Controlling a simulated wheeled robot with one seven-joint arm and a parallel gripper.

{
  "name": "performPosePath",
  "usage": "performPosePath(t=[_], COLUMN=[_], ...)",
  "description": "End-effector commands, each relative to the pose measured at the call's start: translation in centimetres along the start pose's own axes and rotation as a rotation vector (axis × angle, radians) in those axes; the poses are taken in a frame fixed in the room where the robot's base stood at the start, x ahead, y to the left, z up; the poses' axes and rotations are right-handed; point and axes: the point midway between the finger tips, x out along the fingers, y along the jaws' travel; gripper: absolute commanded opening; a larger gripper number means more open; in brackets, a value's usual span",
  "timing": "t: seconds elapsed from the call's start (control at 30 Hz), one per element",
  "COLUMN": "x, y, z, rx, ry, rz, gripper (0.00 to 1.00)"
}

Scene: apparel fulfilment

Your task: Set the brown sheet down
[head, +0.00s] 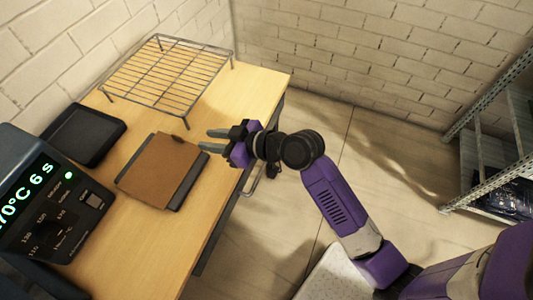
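The brown sheet (157,170) is a flat, roughly square piece on the wooden table. It lies over a dark grey plate (188,187), which shows along the sheet's right edge; I cannot tell if they touch all over. My gripper (211,140) is just right of the sheet's upper right corner, above the table's right part. Its two grey fingers point left and stand apart, with nothing visible between them. The near fingertip is close to the sheet's corner; whether it touches cannot be told.
A wire rack (167,75) stands on legs at the table's back. A black tray (84,135) lies left of the sheet. A dark machine (50,205) with a green display stands at the front left. The table (160,245) is bare in front. A metal shelf (490,95) is far right.

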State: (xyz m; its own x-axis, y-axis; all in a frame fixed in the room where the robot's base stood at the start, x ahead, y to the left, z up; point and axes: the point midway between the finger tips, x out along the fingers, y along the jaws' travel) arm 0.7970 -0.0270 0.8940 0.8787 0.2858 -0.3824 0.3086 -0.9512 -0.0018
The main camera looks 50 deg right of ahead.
Motion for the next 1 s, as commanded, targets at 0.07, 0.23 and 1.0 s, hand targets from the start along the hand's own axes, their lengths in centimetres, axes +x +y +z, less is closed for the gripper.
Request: performPosePath(t=[0.07, 0.23, 1.0], x=[0.0, -0.7, -24.7], y=[0.0, -0.2, -9.3], z=[0.0, 1.2, 9.8], rx=[0.0, 0.01, 0.086], ry=[0.0, -0.012, 0.042], rz=[0.0, 0.02, 0.324], gripper=[0.27, 0.27, 0.27])
